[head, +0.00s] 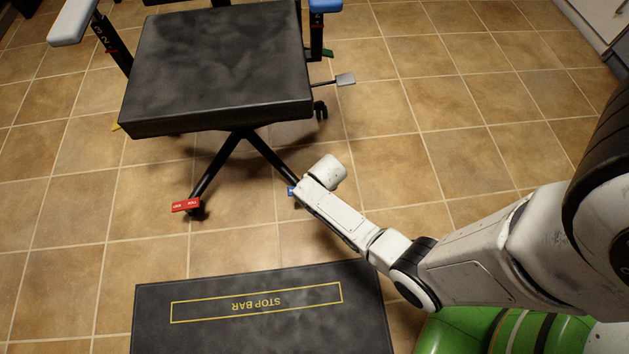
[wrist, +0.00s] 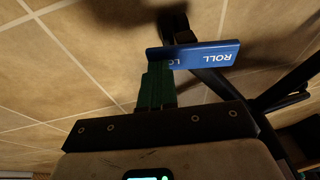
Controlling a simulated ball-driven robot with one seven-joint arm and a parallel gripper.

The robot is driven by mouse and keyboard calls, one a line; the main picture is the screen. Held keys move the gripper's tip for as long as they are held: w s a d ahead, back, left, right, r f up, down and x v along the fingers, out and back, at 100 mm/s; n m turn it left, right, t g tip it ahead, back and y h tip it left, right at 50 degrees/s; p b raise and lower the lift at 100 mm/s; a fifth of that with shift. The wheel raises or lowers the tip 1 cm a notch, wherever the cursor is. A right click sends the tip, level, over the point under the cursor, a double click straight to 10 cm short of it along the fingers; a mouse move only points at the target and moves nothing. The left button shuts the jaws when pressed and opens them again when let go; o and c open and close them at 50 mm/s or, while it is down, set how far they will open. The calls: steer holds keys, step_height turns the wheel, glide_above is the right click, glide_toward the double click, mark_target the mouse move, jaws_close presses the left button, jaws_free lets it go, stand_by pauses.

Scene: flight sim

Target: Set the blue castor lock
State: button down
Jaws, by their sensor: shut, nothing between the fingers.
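The blue castor lock (wrist: 208,55) is a flat blue tab with white lettering, "ROLL" and part of a second word, at the upper middle of the wrist view. A chair leg (wrist: 222,84) runs behind it. In the head view only a sliver of the blue lock (head: 291,191) shows beside my arm. My gripper (wrist: 157,82) is shut and empty. Its green fingers overlap the lettering's left end in the wrist view; I cannot tell whether they touch it. In the head view my arm hides the fingers.
The chair's black seat (head: 220,65) overhangs the legs. A red castor lock (head: 185,205) sits on the left leg. A grey lever (head: 345,79) sticks out on the right. A black stop bar (head: 350,290) lies in front. Tiled floor is clear at the right.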

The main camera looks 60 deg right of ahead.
steer(key=shift+s+f, duration=0.3)
steer(key=shift+f, duration=0.3)
steer(key=shift+d, duration=0.1)
steer(key=shift+d+r+p, duration=0.25)
steer(key=shift+r+p, duration=1)
steer(key=s+d+p+v, duration=0.1)
steer(key=d+p+v, duration=0.1)
steer(key=p+v, duration=0.6)
steer(key=v, duration=0.4)
steer(key=shift+a+r+p, duration=0.25)
steer(key=shift+a+p, duration=0.05)
steer(key=shift+p, duration=0.05)
